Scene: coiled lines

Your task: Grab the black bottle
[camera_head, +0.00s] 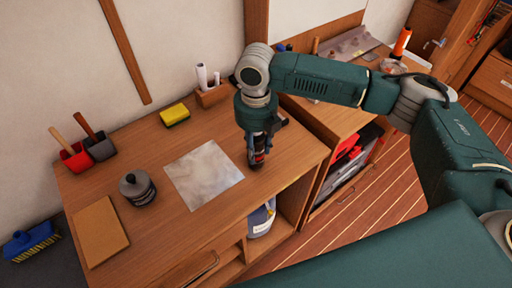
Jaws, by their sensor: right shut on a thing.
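My right gripper (258,148) points straight down over the right part of the wooden desk, right of the pale sheet. It is shut on a small dark thing with red and light marks, which looks like the black bottle (257,160). The fingers hide most of it, and I cannot tell whether its base touches the desk. A dark grey round jar with a knobbed lid (137,188) stands apart on the left of the desk. My left gripper is out of view.
On the desk (160,245) are a pale sheet (203,174), a yellow sponge (175,115), a tan board (100,231), red and dark holders (75,157) with wooden handles, and a wooden holder (212,95) with white rolls. A blue brush (30,241) lies at lower left.

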